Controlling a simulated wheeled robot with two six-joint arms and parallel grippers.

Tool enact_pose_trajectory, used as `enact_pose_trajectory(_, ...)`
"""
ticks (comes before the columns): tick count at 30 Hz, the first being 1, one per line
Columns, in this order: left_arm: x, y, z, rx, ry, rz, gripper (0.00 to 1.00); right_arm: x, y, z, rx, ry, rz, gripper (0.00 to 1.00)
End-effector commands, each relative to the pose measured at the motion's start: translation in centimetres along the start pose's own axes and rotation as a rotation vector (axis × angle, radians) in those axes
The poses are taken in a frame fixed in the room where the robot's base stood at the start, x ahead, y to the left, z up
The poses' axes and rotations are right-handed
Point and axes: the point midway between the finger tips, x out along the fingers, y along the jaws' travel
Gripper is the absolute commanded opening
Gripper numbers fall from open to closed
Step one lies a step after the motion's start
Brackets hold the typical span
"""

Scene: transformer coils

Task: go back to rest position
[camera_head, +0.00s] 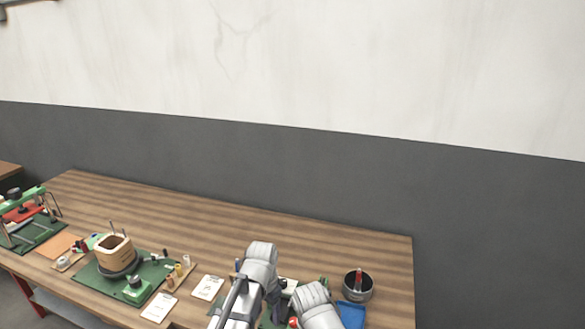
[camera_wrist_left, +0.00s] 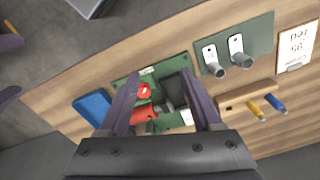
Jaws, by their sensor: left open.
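My left gripper (camera_wrist_left: 162,84) shows in the left wrist view with its two dark fingers spread apart. It is open above a green board (camera_wrist_left: 172,78) that carries a red knob (camera_wrist_left: 145,90) and a red part (camera_wrist_left: 143,114). I see nothing clamped between the fingers. In the head view, white and grey arm links (camera_head: 262,265) stand over the front right of the workbench and hide most of the same board. The left fingertips are hard to make out there.
The wooden workbench (camera_head: 330,247) is clear along its back. A square coil (camera_head: 112,250) stands on a green mat at the left. A round dark container (camera_head: 357,286) and a blue cloth-like item (camera_head: 350,314) lie right of the arm links. White cards (camera_head: 207,287) lie along the front.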

Motion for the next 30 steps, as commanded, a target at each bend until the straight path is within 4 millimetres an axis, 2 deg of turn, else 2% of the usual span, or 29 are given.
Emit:
enact_pose_trajectory(1, -0.1, -0.5, 2.4, -0.082, 0.005, -0.003, 0.66, 0.0, 0.0, 0.0, 0.0, 0.0, 0.0, 0.82)
enact_pose_trajectory(3, -0.1, -1.2, 4.3, -0.188, 0.012, -0.007, 0.66, 0.0, 0.0, 0.0, 0.0, 0.0, 0.0, 0.82)
enact_pose_trajectory(9, -0.2, -2.6, 9.0, -0.44, 0.029, -0.014, 0.66, 0.0, 0.0, 0.0, 0.0, 0.0, 0.0, 0.82)
enact_pose_trajectory(15, -0.3, -3.4, 12.7, -0.643, 0.043, -0.019, 0.66, 0.0, 0.0, 0.0, 0.0, 0.0, 0.0, 0.82)
enact_pose_trajectory(23, -0.3, 0.0, 11.2, -0.543, 0.004, -0.03, 0.66, 0.0, 0.0, 0.0, 0.0, 0.0, 0.0, 0.82)
enact_pose_trajectory(30, -0.3, 4.1, 10.6, -0.432, -0.043, -0.048, 0.66, 0.0, 0.0, 0.0, 0.0, 0.0, 0.0, 0.82)
